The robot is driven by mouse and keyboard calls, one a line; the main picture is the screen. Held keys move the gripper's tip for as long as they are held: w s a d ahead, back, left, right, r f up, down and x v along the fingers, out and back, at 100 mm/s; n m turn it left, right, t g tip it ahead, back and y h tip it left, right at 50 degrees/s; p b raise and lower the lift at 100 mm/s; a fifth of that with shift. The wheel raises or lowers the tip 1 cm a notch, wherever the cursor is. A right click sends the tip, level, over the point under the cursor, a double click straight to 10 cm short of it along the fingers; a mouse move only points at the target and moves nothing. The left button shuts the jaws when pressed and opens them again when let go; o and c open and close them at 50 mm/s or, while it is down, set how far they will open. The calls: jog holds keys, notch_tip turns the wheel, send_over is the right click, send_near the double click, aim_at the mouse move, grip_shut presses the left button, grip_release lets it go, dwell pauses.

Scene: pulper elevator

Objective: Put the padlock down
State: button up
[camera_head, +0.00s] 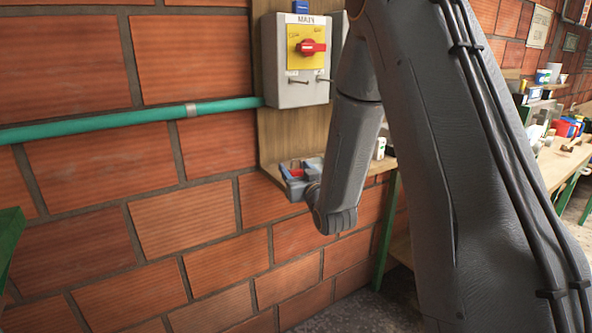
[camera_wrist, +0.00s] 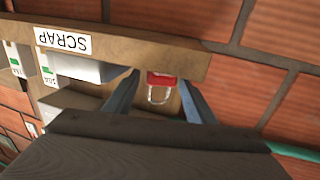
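The padlock (camera_wrist: 160,80) shows in the wrist view, with a red body and a pale metal shackle. It lies between the two blue-grey fingers of my gripper (camera_wrist: 159,78), near the edge of a wooden board (camera_wrist: 140,45). Narrow gaps show between the padlock and each finger, so the gripper looks open around it. I cannot tell whether the padlock rests on the wood. In the head view, my arm covers part of the shelf, and a small red patch shows among blue-grey parts there.
A grey switch box (camera_head: 300,92) with a yellow plate and red knob hangs above the wooden shelf (camera_head: 268,170). A green pipe (camera_head: 130,125) runs along the brick wall. A SCRAP label (camera_wrist: 63,40) appears upside down beside a pale box (camera_wrist: 85,68). A cluttered bench (camera_head: 560,160) stands right.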

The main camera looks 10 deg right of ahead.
jog(key=shift+r, duration=0.15)
jog(key=shift+s+r, duration=0.1)
jog(key=s+d, duration=0.1)
jog(key=s, duration=1)
jog(key=s+f+g+h+p, duration=0.1)
jog(key=s+f+g, duration=0.6)
jog(key=f+g, duration=0.25)
jog(key=s+a+m+g, duration=0.1)
jog(key=s+g, duration=0.7)
jog(key=s, duration=1)
jog(key=shift+f+h, duration=0.2)
jog(key=shift+h, duration=0.1)
